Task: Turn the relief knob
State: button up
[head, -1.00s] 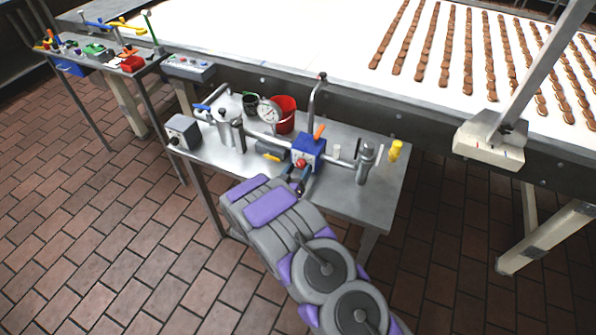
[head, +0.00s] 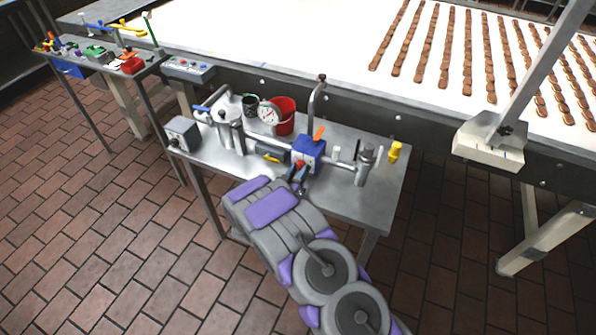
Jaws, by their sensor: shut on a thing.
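The relief knob appears to be the small red knob (head: 300,164) on the front of the blue box (head: 309,150), which sits in the pipe line on the steel table. An orange lever (head: 319,133) stands on top of the box. My gripper (head: 298,172) is at the front of the box, shut on the red knob. The fingers and my forearm partly hide the knob and the table in front of it.
The steel table (head: 348,205) also holds a pressure gauge (head: 268,114), a red bucket (head: 284,104), a grey box (head: 183,134) and a yellow-handled valve (head: 395,151). A conveyor (head: 300,50) with rows of biscuits runs behind. Tiled floor is clear at left.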

jog(key=shift+a+m, duration=0.1)
jog(key=shift+m, duration=0.2)
jog(key=shift+a+m+p, duration=0.1)
jog(key=shift+m+p, duration=0.75)
jog(key=shift+m, duration=0.35)
jog(key=shift+m+p, duration=0.3)
jog(key=shift+m, duration=1.1)
jog(key=shift+a, duration=0.1)
jog(key=o, duration=1)
jog(key=shift+o, duration=0.2)
jog(key=p+v, duration=0.2)
jog(key=v, duration=1.5)
jog(key=shift+p, duration=0.4)
jog(key=shift+s, duration=0.1)
